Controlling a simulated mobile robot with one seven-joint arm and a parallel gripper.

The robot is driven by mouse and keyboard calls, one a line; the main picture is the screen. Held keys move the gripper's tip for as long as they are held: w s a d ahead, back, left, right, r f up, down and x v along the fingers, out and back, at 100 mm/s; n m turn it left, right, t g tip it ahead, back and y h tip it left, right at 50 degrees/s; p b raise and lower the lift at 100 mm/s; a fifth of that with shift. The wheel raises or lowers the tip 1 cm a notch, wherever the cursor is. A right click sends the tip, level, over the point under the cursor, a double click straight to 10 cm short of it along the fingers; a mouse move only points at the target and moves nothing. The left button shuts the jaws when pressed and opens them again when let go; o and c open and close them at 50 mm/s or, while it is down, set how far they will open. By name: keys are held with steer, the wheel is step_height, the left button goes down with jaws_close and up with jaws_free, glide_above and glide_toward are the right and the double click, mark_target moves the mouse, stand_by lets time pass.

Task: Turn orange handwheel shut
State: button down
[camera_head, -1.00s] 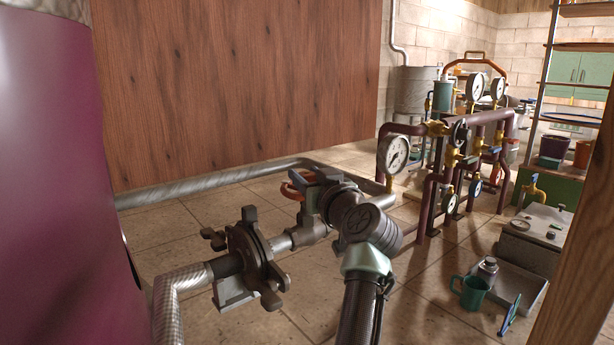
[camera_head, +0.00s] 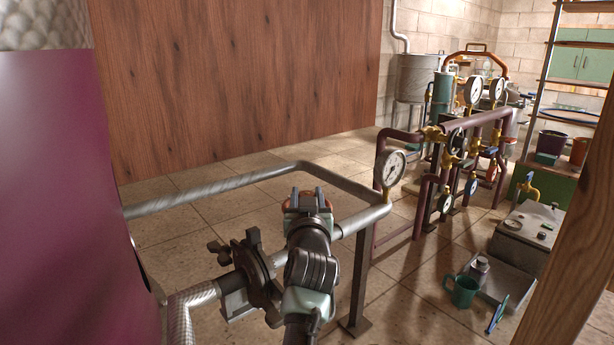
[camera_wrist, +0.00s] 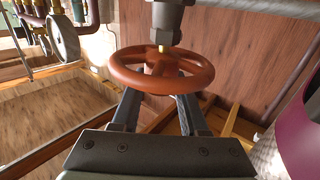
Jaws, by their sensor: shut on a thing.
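The orange handwheel (camera_wrist: 200,69) shows in the wrist view, on a stem under a grey valve body (camera_wrist: 167,20). My gripper (camera_wrist: 159,88) reaches it from below in that view, with one finger on each side, and is shut on it. In the head view only a small part of the orange handwheel (camera_head: 310,201) shows. My gripper (camera_head: 308,203) hides most of it there. The pipe that carries the valve is partly hidden behind my arm.
A dark flanged valve (camera_head: 252,275) sits on the pipe left of my arm. A purple tank (camera_head: 65,190) fills the left side. A manifold with gauges (camera_head: 390,168) stands to the right, and a wooden post (camera_head: 570,230) at the right edge. A green mug (camera_head: 462,291) stands near a grey tray.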

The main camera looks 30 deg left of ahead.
steer(key=shift+s+a+r+m+t+h+p, duration=0.15)
steer(key=shift+m+t+h+p, duration=0.25)
steer(key=shift+m+h+p, duration=0.55)
steer(key=shift+n+p, duration=0.25)
steer(key=shift+p, duration=0.2)
steer(key=shift+f+m+t+h+p, duration=0.25)
steer(key=shift+m+t+h+p, duration=0.15)
steer(key=shift+h+p, duration=0.15)
steer(key=shift+c, duration=2.1)
jaws_free()
steer(key=shift+d, duration=0.2)
steer(key=v, duration=1.2)
steer(key=shift+s+d, duration=0.15)
steer(key=shift+s, duration=0.15)
